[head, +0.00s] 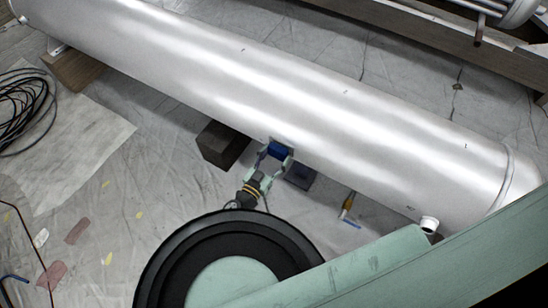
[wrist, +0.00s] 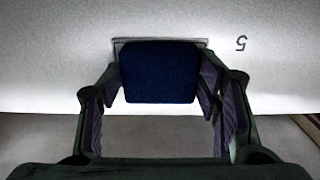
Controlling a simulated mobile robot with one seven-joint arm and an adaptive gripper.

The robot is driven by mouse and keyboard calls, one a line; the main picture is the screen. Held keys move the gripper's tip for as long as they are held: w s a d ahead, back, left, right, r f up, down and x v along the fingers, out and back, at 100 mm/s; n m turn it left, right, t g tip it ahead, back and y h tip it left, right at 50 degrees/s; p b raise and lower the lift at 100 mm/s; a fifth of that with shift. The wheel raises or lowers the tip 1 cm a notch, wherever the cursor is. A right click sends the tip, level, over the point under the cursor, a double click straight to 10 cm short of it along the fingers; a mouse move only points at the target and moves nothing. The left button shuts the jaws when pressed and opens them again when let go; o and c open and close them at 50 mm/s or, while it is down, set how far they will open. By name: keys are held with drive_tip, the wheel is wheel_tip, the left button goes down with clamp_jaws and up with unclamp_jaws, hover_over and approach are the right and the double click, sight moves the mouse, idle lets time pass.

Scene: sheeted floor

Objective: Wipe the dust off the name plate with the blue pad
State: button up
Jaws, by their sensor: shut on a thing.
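The blue pad (head: 277,150) is between the fingers of my gripper (head: 276,161), against or very near the side of the large silver cylinder. In the wrist view the pad (wrist: 160,72) is held by its two sides, with a finger of my gripper (wrist: 159,85) on each. The name plate (wrist: 160,40) lies behind the pad on the pale cylinder wall; only a thin grey strip along its top and its upper corners show. The pad hides the rest of the plate, so any dust there cannot be seen. I cannot tell whether pad and plate touch.
The silver cylinder (head: 330,95) runs across the view, on wooden blocks such as the dark one (head: 222,146). A flat dark square (head: 301,177) and a yellow-handled tool (head: 347,205) lie right of my gripper. Cables (head: 22,105) lie far left.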

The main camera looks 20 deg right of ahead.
drive_tip(key=shift+w+d, duration=0.2)
drive_tip(key=shift+d, duration=0.05)
drive_tip(key=w+a, duration=0.1)
drive_tip(key=w+a+p, duration=0.1)
drive_tip(key=w, duration=0.1)
drive_tip(key=shift+w+a+r, duration=0.1)
drive_tip(key=shift+a, duration=0.1)
idle(0.3)
drive_tip(key=shift+s+d+p, duration=0.65)
drive_tip(key=shift+s+d, duration=0.95)
drive_tip(key=shift+s+a+p, duration=0.35)
drive_tip(key=shift+s+a, duration=0.05)
drive_tip(key=shift+w+p+v, duration=0.2)
drive_tip(key=shift+p+v, duration=0.45)
drive_tip(key=shift+v, duration=1.9)
